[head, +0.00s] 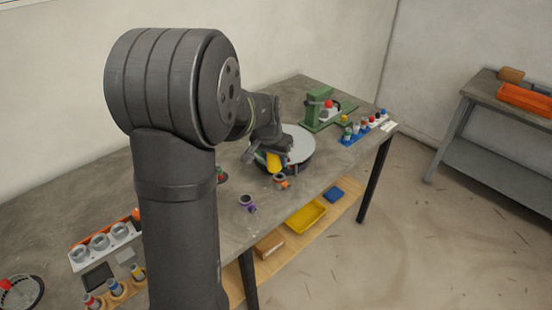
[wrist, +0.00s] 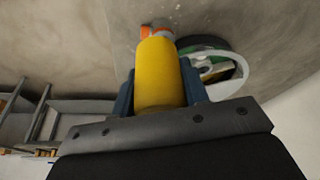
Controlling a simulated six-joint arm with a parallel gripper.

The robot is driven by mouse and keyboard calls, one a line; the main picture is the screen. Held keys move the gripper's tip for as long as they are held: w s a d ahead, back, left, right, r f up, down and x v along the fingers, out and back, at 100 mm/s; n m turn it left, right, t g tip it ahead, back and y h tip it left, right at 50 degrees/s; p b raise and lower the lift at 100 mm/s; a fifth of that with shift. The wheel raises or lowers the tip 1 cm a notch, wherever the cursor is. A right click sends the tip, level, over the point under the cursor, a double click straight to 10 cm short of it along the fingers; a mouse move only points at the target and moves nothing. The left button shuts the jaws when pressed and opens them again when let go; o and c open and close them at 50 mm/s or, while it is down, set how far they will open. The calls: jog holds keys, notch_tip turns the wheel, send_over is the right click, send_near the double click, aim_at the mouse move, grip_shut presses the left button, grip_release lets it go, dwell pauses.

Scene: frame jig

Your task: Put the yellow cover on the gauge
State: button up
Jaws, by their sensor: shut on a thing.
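My gripper (head: 270,153) is over the near edge of a round grey turntable, shut on the yellow cover (head: 274,164). In the wrist view the cover (wrist: 160,75) is a plain yellow cylinder between the blue fingers of my gripper (wrist: 158,88). A small orange and grey fitting (head: 282,183) stands on the table just in front of the cover; its orange part (wrist: 147,32) shows past the cover's far end in the wrist view. A purple-ringed fitting (head: 247,204) stands nearer the front edge. I cannot tell for sure which fitting is the gauge.
The round turntable (head: 298,143) lies beside my gripper. A green press (head: 318,108) and a blue rack (head: 349,138) with several small parts stand at the back right. A white holder (head: 120,232) with cups is at the left. A yellow tray (head: 306,217) lies on the shelf below.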

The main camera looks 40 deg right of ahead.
jog(key=w+a+n, duration=0.2)
jog(key=w+a, duration=0.1)
jog(key=w, duration=0.3)
jog(key=w+a+n, duration=0.2)
jog(key=w+a, duration=0.1)
jog(key=w, duration=0.4)
jog(key=w+a+n+t+y, duration=0.1)
jog(key=w+a, duration=0.2)
jog(key=w, duration=0.3)
jog(key=shift+w+a+f+n, duration=0.1)
jog(key=shift+w+n, duration=0.15)
jog(key=shift+n, duration=0.15)
jog(key=shift+f, duration=2.4)
jog(key=shift+f, duration=0.1)
jog(key=shift+f, duration=3.35)
jog(key=o, duration=1.2)
